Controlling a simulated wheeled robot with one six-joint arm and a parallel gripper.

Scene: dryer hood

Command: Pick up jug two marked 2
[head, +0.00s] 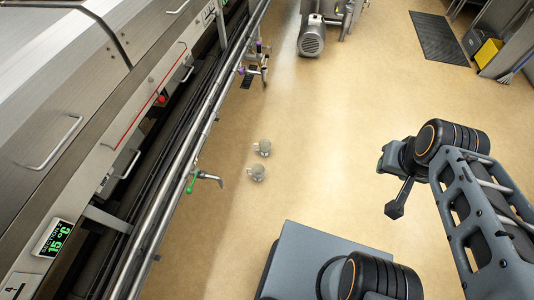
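No number can be read on either, so I cannot tell which is jug two. My gripper (395,209) hangs at the end of my arm, well to the right of both jugs and apart from them. It is small and dark here, and its fingers cannot be made out clearly.
A long steel machine with pipe rails (186,150) runs along the left. A green-handled valve (205,177) juts out near the jugs. A motor (312,37), dark mat (439,38) and yellow bin (488,52) are at the back. The floor between jugs and gripper is clear.

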